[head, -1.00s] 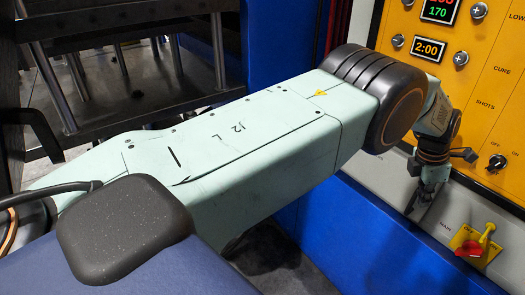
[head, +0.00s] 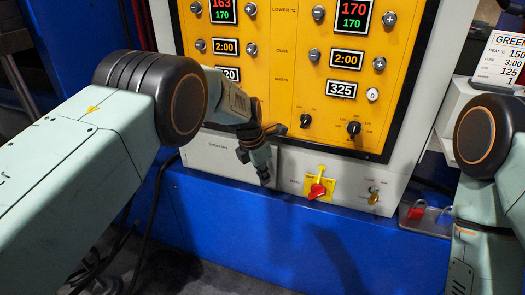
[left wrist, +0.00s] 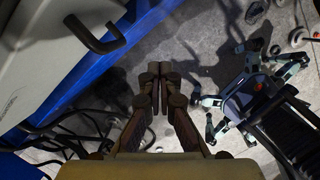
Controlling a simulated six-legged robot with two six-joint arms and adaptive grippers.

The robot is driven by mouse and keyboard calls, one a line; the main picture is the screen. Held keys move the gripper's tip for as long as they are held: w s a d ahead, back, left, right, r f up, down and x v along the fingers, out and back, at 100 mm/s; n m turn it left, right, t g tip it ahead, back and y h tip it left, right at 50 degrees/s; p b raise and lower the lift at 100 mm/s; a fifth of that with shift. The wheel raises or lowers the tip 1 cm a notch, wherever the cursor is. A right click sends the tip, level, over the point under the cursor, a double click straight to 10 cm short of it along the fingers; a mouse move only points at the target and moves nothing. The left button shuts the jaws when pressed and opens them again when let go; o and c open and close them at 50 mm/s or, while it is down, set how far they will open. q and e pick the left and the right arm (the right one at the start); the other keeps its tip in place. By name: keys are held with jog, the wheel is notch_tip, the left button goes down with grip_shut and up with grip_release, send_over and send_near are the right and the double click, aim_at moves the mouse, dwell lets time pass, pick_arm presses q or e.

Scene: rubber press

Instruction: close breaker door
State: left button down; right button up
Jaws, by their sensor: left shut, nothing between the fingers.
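The breaker door (head: 215,158) is the light grey panel lettered "BREAKERS" low on the press front in the head view. It looks about level with the panel around it, but I cannot tell whether it is fully closed. My left gripper (head: 264,180) points down in front of the door's right part and hides some of it. In the left wrist view the left gripper (left wrist: 155,85) is shut and empty. A black bar handle (left wrist: 97,38) on a grey surface shows there, left of the fingertips and apart from them. My right gripper is out of view.
A red rotary switch on a yellow plate (head: 317,189) sits right of my left gripper. A key switch (head: 374,196) is further right. The orange control panel (head: 290,85) is above. A blue base (head: 330,240) runs below. Red and grey padlocks (head: 417,212) hang at right.

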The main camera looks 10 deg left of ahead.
pick_arm(q)
notch_tip(320, 180, up, 9)
jog(key=a+m+t+p, duration=0.2)
jog(key=m, duration=0.2)
jog(key=s+a+f+m+t+y, duration=0.1)
jog(key=s+a+f+m, duration=0.4)
jog(key=s+f+m, duration=0.15)
jog(key=s+a+f+m+y, duration=0.2)
jog(key=s+a+f+m, duration=0.35)
jog(key=f+m, duration=0.25)
jog(key=s+a+f+m+g, duration=0.1)
jog(key=s+f+m+g, duration=0.1)
jog(key=s, duration=1.5)
jog(key=s+a+f+m+g, duration=0.1)
jog(key=s+m, duration=0.4)
jog(key=s, duration=1.3)
notch_tip(320, 180, down, 3)
jog(key=shift+s+a+r+g+h, duration=0.15)
jog(key=shift+s+a+g+h, duration=0.2)
jog(key=shift+g, duration=0.55)
jog(key=shift+w+d, duration=0.1)
